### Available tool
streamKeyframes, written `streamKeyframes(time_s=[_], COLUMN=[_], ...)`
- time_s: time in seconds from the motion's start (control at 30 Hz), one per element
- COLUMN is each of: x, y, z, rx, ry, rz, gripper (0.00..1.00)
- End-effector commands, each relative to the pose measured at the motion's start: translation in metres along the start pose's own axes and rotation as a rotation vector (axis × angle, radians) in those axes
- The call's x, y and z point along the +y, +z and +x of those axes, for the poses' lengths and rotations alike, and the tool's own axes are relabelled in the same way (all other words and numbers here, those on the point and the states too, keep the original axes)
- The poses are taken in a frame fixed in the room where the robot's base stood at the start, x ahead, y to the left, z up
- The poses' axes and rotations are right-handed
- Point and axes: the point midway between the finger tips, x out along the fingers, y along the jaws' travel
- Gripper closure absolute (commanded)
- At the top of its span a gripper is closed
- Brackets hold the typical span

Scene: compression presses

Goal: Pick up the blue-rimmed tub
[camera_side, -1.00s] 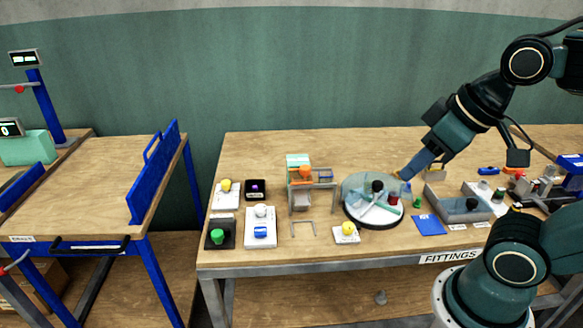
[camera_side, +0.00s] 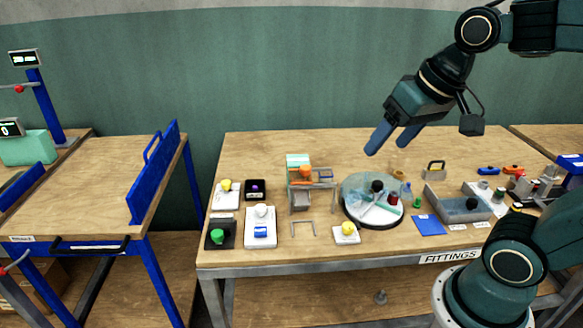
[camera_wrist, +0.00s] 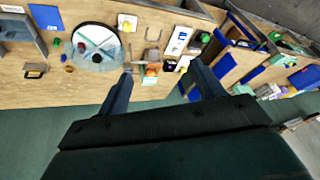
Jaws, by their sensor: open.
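A small rectangular blue rim (camera_side: 326,175) shows at the right of the wire rack in the side view. It looks like the blue-rimmed tub, but its walls are too small to make out. An orange piece (camera_side: 304,173) is left of it. My gripper (camera_side: 387,149) is open and empty, raised above the back of the bench, to the right of the rim. In the wrist view my two fingers (camera_wrist: 162,68) spread apart, with the rack area between and beyond their tips.
A round turntable (camera_side: 362,222) with several items stands right of the wire rack (camera_side: 292,200). Small plates with coloured knobs, such as the green knob (camera_side: 217,236), lie at left. A grey open bin (camera_side: 462,214) stands at right. The back left of the bench is clear.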

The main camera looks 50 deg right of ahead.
Motion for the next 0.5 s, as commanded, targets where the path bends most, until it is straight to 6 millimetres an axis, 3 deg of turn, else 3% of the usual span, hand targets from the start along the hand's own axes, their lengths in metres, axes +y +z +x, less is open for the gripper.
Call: streamKeyframes(time_s=[0.5], x=[0.017], y=[-0.11], z=[0.049], rx=[-0.095], ry=[0.012], rz=[0.582], gripper=[0.33])
